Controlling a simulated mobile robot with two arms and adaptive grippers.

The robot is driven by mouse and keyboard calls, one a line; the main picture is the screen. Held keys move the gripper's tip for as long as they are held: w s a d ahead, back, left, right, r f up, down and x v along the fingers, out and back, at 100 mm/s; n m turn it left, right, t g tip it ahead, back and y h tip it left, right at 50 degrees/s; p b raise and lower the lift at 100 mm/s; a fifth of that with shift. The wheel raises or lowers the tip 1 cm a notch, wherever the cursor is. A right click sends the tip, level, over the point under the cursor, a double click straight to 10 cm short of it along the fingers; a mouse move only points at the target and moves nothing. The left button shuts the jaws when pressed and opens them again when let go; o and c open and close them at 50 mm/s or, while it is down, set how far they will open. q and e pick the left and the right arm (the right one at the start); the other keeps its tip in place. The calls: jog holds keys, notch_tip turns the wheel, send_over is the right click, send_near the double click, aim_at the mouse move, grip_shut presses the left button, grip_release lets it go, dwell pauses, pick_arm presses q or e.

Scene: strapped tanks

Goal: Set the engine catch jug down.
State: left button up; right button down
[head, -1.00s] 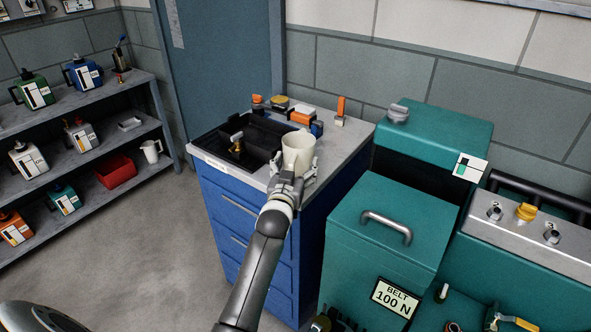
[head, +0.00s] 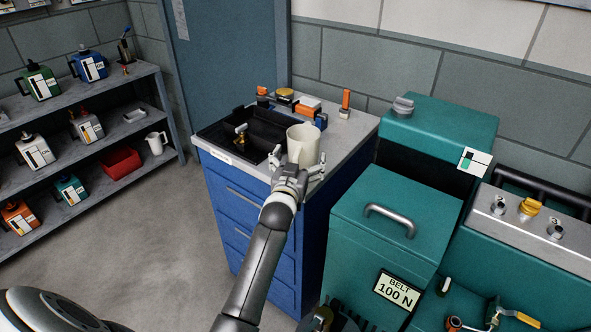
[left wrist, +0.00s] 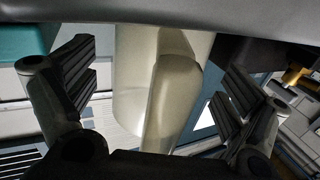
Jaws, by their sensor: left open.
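The cream engine catch jug (head: 304,145) is upright at the front of the grey worktop (head: 345,133) of the blue cabinet, just right of the black sink basin. Its base is partly hidden behind my left gripper (head: 298,168), so its contact with the top is not clearly seen. My left gripper is open, with its fingers spread on either side of the jug's near side. In the left wrist view, the jug (left wrist: 130,85) and its handle (left wrist: 175,95) stand between the two fingers, with gaps on both sides. My right gripper is not in view.
The black basin (head: 222,134) holds a brass fitting. Small orange, yellow and blue items line the worktop's back edge. A teal machine (head: 385,215) with a handled lid stands close on the right. Shelves (head: 95,140) with containers stand at the left, beyond open floor.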

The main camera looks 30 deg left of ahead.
pick_arm(q)
jog(key=v, duration=1.1)
jog(key=shift+s, duration=0.4)
jog(key=shift+d, duration=0.1)
jog(key=shift+f, duration=0.1)
